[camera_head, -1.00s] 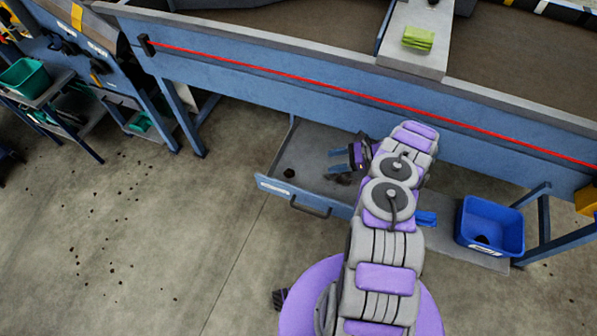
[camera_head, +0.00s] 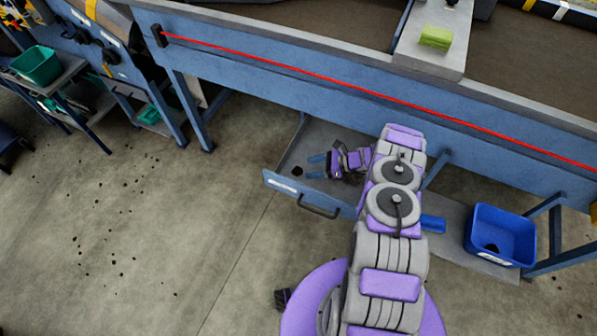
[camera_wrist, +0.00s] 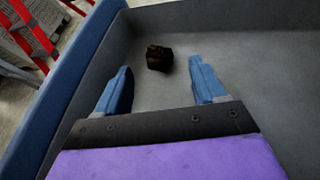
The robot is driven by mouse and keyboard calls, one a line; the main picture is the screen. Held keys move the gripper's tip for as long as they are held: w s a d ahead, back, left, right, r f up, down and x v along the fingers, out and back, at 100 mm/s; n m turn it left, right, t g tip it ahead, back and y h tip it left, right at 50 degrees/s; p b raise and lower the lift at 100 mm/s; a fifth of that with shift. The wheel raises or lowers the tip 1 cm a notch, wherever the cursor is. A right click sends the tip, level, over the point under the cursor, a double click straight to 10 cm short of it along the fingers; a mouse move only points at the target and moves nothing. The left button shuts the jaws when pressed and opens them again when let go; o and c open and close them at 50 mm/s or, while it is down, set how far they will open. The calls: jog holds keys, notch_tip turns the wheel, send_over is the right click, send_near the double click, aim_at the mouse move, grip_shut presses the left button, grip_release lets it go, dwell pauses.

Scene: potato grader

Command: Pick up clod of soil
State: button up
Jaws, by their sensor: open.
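A dark brown clod of soil (camera_wrist: 160,58) lies on the floor of the open grey drawer in the wrist view, beyond the fingertips and roughly midway between their lines. In the head view the clod (camera_head: 297,171) is a small dark lump near the drawer's front left. My gripper (camera_head: 314,166) is over the drawer with its blue fingers pointing left, towards the clod. In the wrist view my gripper (camera_wrist: 161,80) is open and empty, its two blue fingers apart. The clod does not touch either finger there.
The drawer's blue front wall (camera_head: 283,183) and grey side walls surround the clod. A blue bin (camera_head: 517,237) with a dark lump inside stands at right. A green sponge (camera_head: 435,38) lies on the ledge above. A red cord (camera_head: 350,88) runs along the blue frame. Crumbs litter the floor.

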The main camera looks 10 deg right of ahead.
aim_at(301, 169)
jog(key=b+x, duration=0.1)
jog(key=x, duration=0.3)
jog(key=shift+s+a, duration=0.1)
jog(key=shift+a, duration=0.2)
jog(key=shift+a+f+b, duration=0.2)
jog(key=shift+a+b, duration=0.05)
jog(key=shift+b, duration=0.1)
jog(key=shift+d, duration=0.1)
jog(key=c, duration=1.1)
